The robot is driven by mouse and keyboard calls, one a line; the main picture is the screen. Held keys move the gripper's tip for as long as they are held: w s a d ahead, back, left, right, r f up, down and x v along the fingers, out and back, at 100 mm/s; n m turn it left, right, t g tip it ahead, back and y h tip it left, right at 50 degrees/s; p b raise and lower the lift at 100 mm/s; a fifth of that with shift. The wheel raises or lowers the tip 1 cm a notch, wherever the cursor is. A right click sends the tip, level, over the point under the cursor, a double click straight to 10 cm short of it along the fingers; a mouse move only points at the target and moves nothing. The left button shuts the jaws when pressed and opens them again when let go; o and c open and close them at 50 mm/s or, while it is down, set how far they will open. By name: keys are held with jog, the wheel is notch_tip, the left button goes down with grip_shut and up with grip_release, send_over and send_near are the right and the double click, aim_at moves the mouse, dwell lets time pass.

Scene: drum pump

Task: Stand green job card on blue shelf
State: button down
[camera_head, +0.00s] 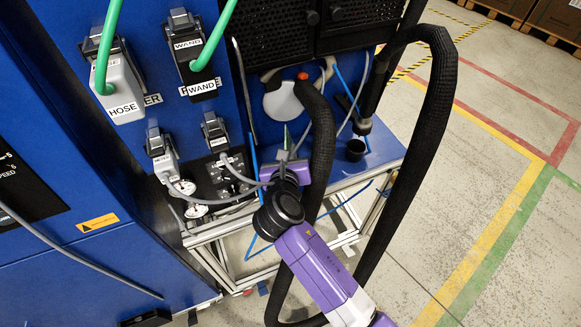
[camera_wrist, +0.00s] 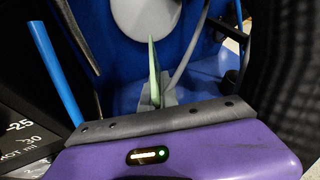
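The green job card (camera_head: 286,136) shows edge-on as a thin upright green sliver above my gripper (camera_head: 286,156) in the head view. In the wrist view the card (camera_wrist: 154,68) rises, narrow and nearly upright, from between the grey fingertips (camera_wrist: 156,98). My gripper appears shut on its lower part; the purple gripper body hides much of the fingers. The blue shelf (camera_head: 384,148) lies behind and to the right of my gripper in the head view. I cannot tell whether the card touches the shelf.
A thick black hose (camera_head: 437,110) loops over the shelf's right side, and another part passes close to my gripper. A small black cup (camera_head: 355,150) stands on the shelf. A white round part (camera_head: 283,102) is behind. Grey cables and gauges (camera_head: 196,211) crowd the left.

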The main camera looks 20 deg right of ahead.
jog(key=shift+f+b, duration=0.4)
jog(key=shift+f, duration=3)
jog(key=c, duration=1.6)
grip_release()
jog(key=shift+f, duration=0.1)
jog(key=v, duration=1.2)
